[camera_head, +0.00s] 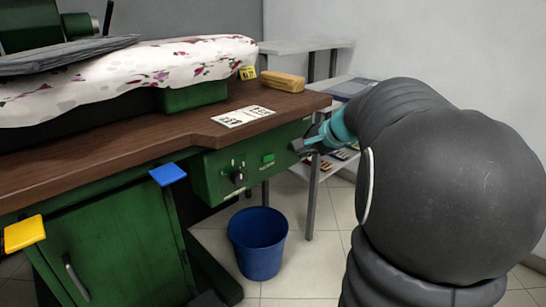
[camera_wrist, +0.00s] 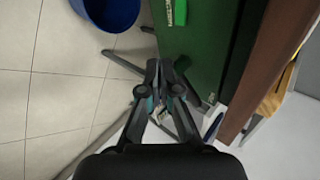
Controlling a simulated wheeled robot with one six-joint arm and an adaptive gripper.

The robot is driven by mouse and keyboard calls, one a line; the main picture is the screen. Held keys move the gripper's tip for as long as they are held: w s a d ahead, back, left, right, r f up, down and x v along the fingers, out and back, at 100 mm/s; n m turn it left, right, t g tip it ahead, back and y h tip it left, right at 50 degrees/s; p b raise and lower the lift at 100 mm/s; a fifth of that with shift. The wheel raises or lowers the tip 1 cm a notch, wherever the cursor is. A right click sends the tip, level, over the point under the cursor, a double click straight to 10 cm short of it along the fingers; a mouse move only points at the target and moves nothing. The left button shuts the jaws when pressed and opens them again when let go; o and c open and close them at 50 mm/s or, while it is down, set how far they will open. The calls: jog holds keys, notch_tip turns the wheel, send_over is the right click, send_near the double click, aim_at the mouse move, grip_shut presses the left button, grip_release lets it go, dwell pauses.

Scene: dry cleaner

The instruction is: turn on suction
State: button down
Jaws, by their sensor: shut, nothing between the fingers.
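The green control panel (camera_head: 215,172) is on the front of the pressing table, under the brown top. It carries a black rotary knob (camera_head: 237,177) and a bright green switch (camera_head: 268,158) to its right. My gripper (camera_head: 300,147) is shut and empty, by the right end of the panel and to the right of the green switch. I cannot tell whether it touches the panel. In the wrist view the shut fingers (camera_wrist: 160,65) are beside the green panel (camera_wrist: 203,65), and a bright green labelled part (camera_wrist: 176,14) shows at the top edge. The knob is not seen there.
A blue pedal (camera_head: 167,174) and a yellow pedal (camera_head: 24,233) stick out at the left front. A blue bucket (camera_head: 258,243) stands on the tiled floor below the panel. A flowered pressing pad (camera_head: 130,78) and a tan block (camera_head: 282,81) rest on the top. A shelf stands behind my arm.

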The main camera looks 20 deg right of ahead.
send_near(268, 158)
jog(key=shift+w+d+f, duration=0.25)
jog(key=shift+w+f, duration=0.6)
jog(key=shift+f, duration=0.1)
jog(key=shift+w+d+f, duration=0.3)
jog(key=shift+w+f, duration=0.5)
jog(key=shift+f, duration=0.15)
jog(key=shift+w+d+f, duration=0.25)
jog(key=shift+w+f, duration=0.6)
jog(key=shift+f, duration=0.1)
